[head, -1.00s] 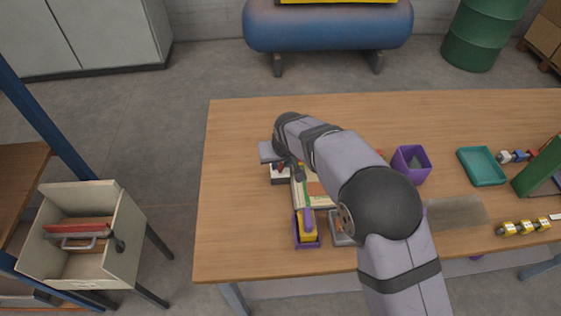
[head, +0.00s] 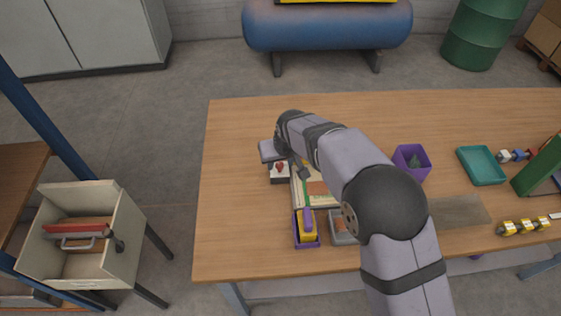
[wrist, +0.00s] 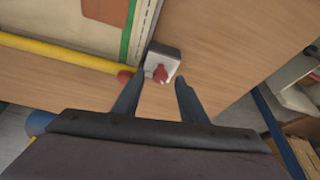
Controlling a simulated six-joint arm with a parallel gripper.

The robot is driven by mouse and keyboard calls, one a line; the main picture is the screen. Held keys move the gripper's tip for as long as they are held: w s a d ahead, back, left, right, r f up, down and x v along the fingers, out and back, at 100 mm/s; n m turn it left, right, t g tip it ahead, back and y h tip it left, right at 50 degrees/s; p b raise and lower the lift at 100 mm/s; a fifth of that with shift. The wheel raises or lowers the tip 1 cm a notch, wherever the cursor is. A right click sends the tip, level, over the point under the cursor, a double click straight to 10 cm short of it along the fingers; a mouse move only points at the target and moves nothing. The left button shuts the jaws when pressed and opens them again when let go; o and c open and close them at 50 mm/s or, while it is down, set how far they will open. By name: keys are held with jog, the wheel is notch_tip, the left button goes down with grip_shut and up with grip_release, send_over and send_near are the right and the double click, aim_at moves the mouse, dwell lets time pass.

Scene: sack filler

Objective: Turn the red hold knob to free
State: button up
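The red hold knob (wrist: 160,73) sits on a small light-grey box (wrist: 164,55) in the wrist view. In the head view the knob (head: 280,168) is on the white top of the dark-based box (head: 279,178), near the left part of the table. My gripper (wrist: 159,80) is open and empty. In the wrist view its two dark fingertips lie to either side of the knob, and I see no contact. In the head view a dark finger (head: 303,171) shows just right of the knob. I cannot read which setting the knob points to.
A cream panel (head: 322,199) with green edging stands right beside the box. A yellow bar (wrist: 60,50) crosses the wrist view at left. The table (head: 230,220) is clear on the left.

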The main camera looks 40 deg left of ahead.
jog(key=b+v, duration=0.2)
jog(key=v, duration=0.4)
jog(key=shift+r, duration=0.35)
jog(key=shift+s+d, duration=0.15)
jog(key=w+d+m+h, duration=0.1)
jog(key=w+d+m, duration=0.2)
jog(key=d, duration=1.1)
jog(key=w+d+m+h, duration=0.1)
jog(key=w+d+m, duration=0.15)
jog(key=d, duration=1.15)
jog(key=s+d+f+m+g, duration=0.1)
jog(key=s+d+f+m, duration=0.1)
jog(key=s+d, duration=0.5)
jog(key=s+d+f+m+g+h, duration=0.1)
jog(key=s+d+f+m, duration=0.2)
jog(key=s+d, duration=0.4)
jog(key=d, duration=0.8)
jog(key=shift+s+m+h, duration=0.2)
jog(key=shift+m+h, duration=0.1)
jog(key=shift+m, duration=0.05)
